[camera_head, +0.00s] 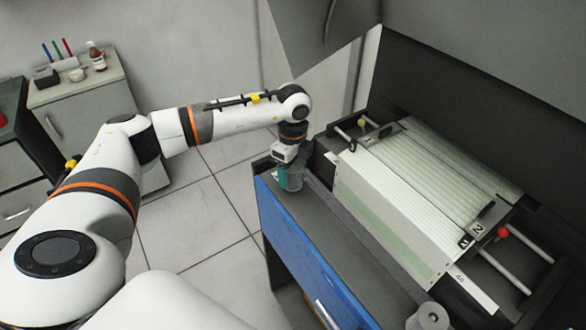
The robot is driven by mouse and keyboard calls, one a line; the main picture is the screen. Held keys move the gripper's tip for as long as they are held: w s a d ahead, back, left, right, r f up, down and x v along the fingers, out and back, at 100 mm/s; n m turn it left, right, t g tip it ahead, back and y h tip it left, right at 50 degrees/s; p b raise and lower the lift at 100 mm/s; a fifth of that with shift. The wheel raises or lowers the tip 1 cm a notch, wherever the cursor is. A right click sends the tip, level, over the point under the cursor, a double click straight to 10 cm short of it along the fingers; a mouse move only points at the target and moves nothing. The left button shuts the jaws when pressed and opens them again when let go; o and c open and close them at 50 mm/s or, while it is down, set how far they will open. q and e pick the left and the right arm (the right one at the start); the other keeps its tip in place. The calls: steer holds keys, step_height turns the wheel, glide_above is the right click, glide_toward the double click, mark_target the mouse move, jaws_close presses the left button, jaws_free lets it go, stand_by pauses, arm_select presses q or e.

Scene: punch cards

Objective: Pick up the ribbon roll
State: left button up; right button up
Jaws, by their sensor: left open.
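A pale grey roll (430,316), which looks like the ribbon roll, stands on the dark ledge at the bottom edge of the head view, partly cut off. My left gripper (289,182) points down over the far left end of the same ledge, well away from the roll. Its jaws are open; the fingertips are small and teal-coloured, and I cannot make out anything between them. My right gripper is not in view.
The machine's long pale block of strips (422,178) lies right of the ledge (340,222), with rails and a red knob (503,232). A blue panel (305,262) fronts the ledge. A cabinet (92,112) with pens and a bottle stands back left.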

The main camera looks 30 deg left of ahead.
arm_select(q)
steer(key=shift+s+f, duration=0.1)
steer(key=shift+f, duration=1.1)
steer(key=c, duration=1.1)
steer(key=shift+c, duration=0.2)
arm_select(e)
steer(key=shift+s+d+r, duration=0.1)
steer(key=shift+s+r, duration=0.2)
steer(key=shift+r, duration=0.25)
arm_select(q)
steer(key=shift+r, duration=0.1)
